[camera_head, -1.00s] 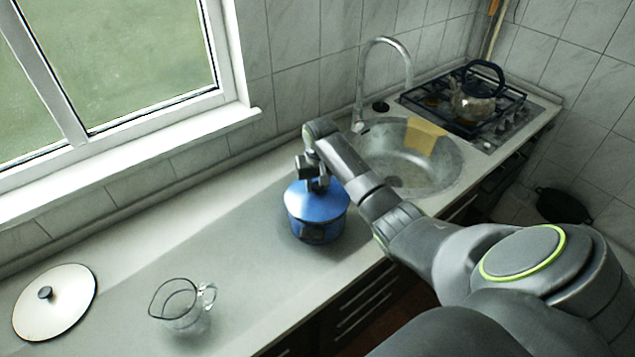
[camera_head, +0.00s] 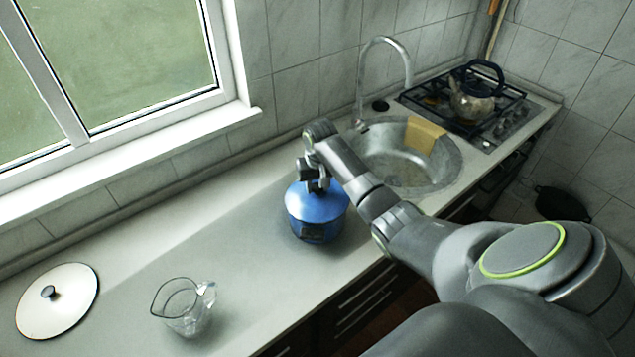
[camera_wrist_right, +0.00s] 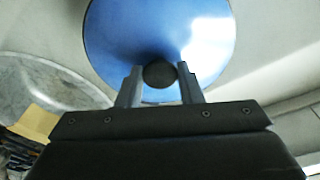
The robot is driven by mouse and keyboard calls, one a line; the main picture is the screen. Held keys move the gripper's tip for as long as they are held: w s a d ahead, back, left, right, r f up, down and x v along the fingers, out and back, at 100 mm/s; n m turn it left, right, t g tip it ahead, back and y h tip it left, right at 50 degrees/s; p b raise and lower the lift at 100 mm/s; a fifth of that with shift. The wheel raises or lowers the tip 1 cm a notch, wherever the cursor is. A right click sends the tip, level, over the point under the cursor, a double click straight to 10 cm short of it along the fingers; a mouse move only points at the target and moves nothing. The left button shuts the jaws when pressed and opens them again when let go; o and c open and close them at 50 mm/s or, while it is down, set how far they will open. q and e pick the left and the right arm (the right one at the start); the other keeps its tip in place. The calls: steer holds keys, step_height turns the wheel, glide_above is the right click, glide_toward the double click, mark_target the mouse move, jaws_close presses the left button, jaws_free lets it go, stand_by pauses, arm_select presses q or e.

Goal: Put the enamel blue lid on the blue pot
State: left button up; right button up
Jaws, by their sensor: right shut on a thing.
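The blue lid (camera_head: 316,203) sits on top of the blue pot (camera_head: 318,232), which stands on the counter left of the sink. The lid covers the pot's mouth; I cannot tell whether it is fully seated all round. My right gripper (camera_head: 317,184) is above the lid, shut on its dark knob. In the right wrist view the blue lid (camera_wrist_right: 158,40) fills the upper middle, and the gripper's two fingers (camera_wrist_right: 160,78) close on the round knob (camera_wrist_right: 159,74). The pot is hidden under the lid there. My left gripper is not in view.
A white lid (camera_head: 58,300) with a dark knob lies at the left of the counter (camera_head: 240,240). A glass measuring jug (camera_head: 185,308) stands near the front edge. The sink (camera_head: 410,165) with its tap (camera_head: 385,42) is right of the pot. A kettle (camera_head: 474,103) stands on the stove.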

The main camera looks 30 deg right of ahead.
steer(key=shift+f, duration=0.15)
steer(key=o, duration=1.1)
steer(key=shift+c, duration=0.2)
